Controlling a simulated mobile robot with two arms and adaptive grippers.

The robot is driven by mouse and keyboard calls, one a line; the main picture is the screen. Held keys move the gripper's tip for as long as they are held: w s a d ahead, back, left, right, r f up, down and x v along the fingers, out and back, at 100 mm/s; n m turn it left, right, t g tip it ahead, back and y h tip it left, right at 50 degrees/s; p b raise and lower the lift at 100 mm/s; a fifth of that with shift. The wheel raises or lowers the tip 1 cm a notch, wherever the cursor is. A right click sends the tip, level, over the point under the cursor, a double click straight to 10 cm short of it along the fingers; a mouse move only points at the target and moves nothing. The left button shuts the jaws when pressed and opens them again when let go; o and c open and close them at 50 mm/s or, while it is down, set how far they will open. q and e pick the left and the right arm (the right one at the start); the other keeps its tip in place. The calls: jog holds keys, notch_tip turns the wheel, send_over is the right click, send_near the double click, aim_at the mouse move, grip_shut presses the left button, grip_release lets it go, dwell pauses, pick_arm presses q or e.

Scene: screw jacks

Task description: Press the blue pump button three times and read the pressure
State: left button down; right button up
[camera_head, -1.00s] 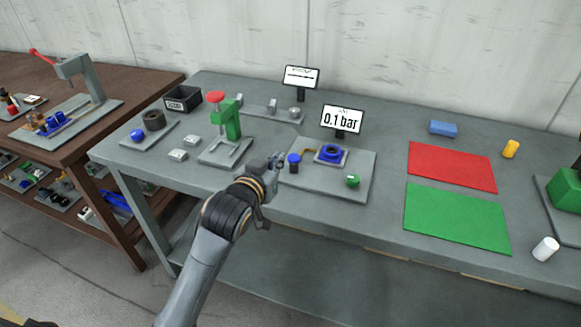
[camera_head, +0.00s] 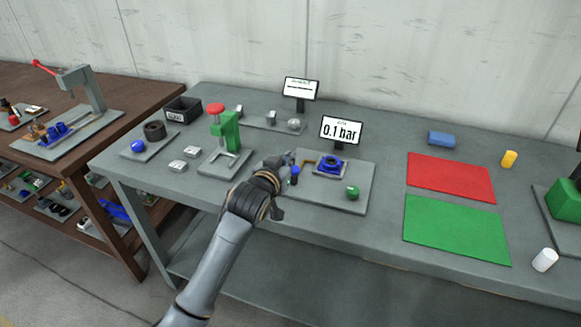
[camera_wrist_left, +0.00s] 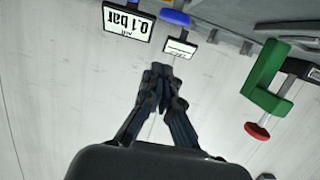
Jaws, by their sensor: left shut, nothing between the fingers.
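The blue pump button (camera_head: 295,170) stands upright on the left part of a grey plate (camera_head: 325,203). My left gripper (camera_head: 287,157) is shut and empty, its tips right beside or above the button; whether they touch it I cannot tell. In the left wrist view my shut fingers (camera_wrist_left: 160,72) point toward the displays, and a blue part (camera_wrist_left: 175,17), likely the button, shows near the top edge. The pressure display (camera_head: 341,132) reads 0.1 bar; it shows upside down in the left wrist view (camera_wrist_left: 127,24). My right gripper is not in view.
A green press (camera_head: 226,130) with a red knob stands left of my gripper. The plate also bears a blue ring-shaped part (camera_head: 329,166) and a green knob (camera_head: 353,190). A second display (camera_head: 300,89) stands behind. Red (camera_head: 450,178) and green (camera_head: 456,229) mats lie right.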

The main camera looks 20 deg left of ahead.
pick_arm(q)
jog(key=w+f, duration=0.1)
jog(key=f, duration=0.2)
jog(key=shift+w, duration=0.4)
jog(key=shift+f, duration=0.7)
jog(key=shift+f, duration=0.1)
